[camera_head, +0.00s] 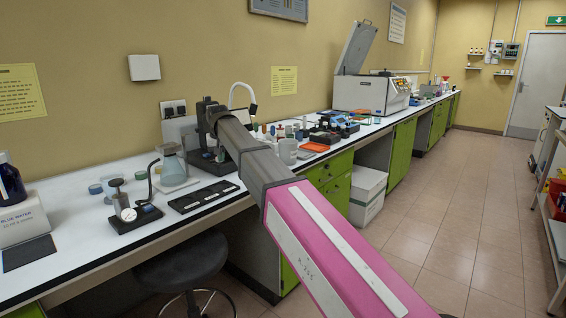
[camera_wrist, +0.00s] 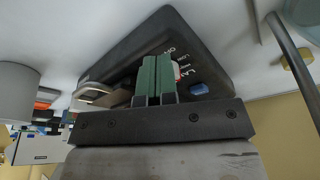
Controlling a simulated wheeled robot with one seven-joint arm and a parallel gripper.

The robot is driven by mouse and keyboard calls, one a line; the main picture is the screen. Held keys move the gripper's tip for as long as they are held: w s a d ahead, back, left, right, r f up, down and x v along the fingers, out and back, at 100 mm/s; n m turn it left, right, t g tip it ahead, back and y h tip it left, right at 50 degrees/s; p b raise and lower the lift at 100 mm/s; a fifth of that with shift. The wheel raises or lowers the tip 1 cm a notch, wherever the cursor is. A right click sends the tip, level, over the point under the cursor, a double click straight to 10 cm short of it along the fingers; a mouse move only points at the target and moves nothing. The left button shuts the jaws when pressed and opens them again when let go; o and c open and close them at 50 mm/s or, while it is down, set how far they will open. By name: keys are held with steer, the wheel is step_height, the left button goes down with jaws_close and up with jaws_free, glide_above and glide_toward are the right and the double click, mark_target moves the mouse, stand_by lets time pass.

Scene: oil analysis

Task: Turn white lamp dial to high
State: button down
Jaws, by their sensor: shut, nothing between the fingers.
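A dark box-shaped lamp base (camera_wrist: 130,52) with white lettering, partly readable as "LAMP" and "ON", fills the middle of the wrist view. My gripper (camera_wrist: 156,66) is shut, its two green fingers together and empty, in front of the lettered face. A small white and red part (camera_wrist: 178,71) shows just right of the fingertips; I cannot tell whether it is the dial, or whether the fingers touch it. A blue button (camera_wrist: 198,89) is beside it. In the head view, the white curved lamp neck (camera_head: 242,87) rises behind my arm, which hides much of the base.
A dark stool (camera_head: 180,262) is below the bench.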

steer(key=shift+s+a+f, duration=0.25)
steer(key=shift+a+f, duration=0.05)
steer(key=shift+f, duration=0.1)
steer(key=shift+s, duration=0.4)
steer(key=shift+w+r, duration=0.1)
steer(key=shift+r, duration=0.15)
steer(key=shift+w+d+r, duration=0.1)
steer(key=shift+w+r, duration=0.05)
steer(key=shift+r, duration=2.8)
